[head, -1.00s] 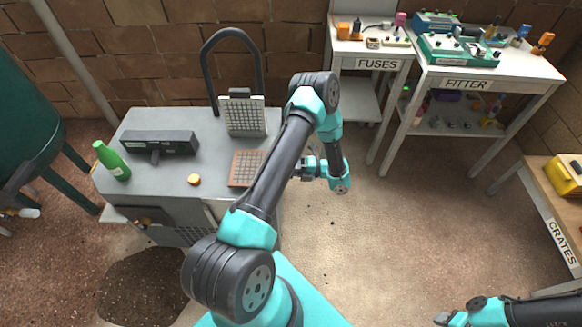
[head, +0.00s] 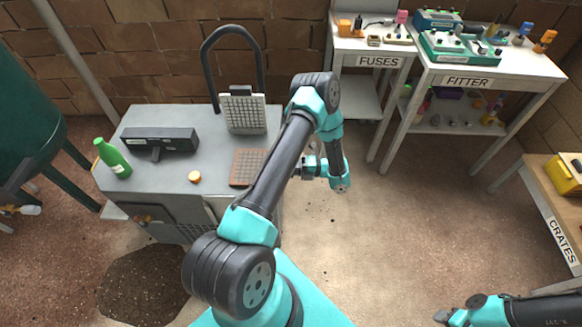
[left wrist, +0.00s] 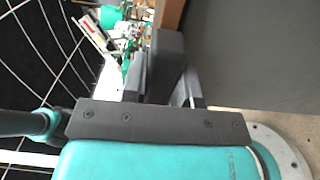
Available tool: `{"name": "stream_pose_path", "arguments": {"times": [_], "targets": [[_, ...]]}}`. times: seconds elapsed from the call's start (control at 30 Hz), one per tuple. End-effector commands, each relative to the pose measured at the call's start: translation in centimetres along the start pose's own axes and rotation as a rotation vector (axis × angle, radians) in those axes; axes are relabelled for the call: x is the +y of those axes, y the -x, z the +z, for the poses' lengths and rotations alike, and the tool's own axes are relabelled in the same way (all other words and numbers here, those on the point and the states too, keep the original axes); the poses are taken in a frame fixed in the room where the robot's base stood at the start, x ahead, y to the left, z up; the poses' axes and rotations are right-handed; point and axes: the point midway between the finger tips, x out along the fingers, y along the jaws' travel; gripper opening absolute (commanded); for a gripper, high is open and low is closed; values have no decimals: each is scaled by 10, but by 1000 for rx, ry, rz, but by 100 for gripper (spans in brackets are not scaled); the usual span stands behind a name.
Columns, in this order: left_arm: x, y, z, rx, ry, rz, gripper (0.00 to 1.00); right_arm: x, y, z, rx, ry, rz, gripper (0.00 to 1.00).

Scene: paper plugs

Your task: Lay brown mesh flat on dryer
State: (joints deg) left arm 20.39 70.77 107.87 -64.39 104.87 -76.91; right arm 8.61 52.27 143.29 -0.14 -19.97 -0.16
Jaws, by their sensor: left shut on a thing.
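The brown mesh (head: 246,167) is a square tile with a grid of small holes. It appears to lie flat at the right edge of the grey dryer top (head: 225,187), its right part hidden behind my left arm. My left gripper (head: 305,167) is beside that edge in the head view, its fingertips mostly hidden. In the left wrist view my left gripper (left wrist: 167,75) is shut, with a brown edge (left wrist: 170,14) at its fingertips that looks like the mesh. My right gripper (head: 446,317) is low at the bottom right, far from the dryer, its jaws unclear.
A pale grid panel (head: 244,114) stands upright behind the mesh, under a black arched tube (head: 213,67). A black box (head: 160,141), a green bottle (head: 113,158) and an orange-rimmed disc (head: 194,176) stand on the left. Bare top lies between them.

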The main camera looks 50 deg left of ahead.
Motion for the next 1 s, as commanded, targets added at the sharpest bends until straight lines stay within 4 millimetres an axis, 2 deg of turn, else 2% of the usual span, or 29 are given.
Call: {"name": "stream_pose_path", "arguments": {"times": [0.47,0.5,0.77,1.0], "targets": [[-8,0,0,0,0,0,0,0,0,0,0,0,0,43],[-7,0,0,0,0,0,31,0,0,0,0,0,0,43],[-7,0,0,0,0,0,56,0,0,0,0,0,0,43],[-7,0,0,0,0,0,57,0,0,0,0,0,0,43]]}}
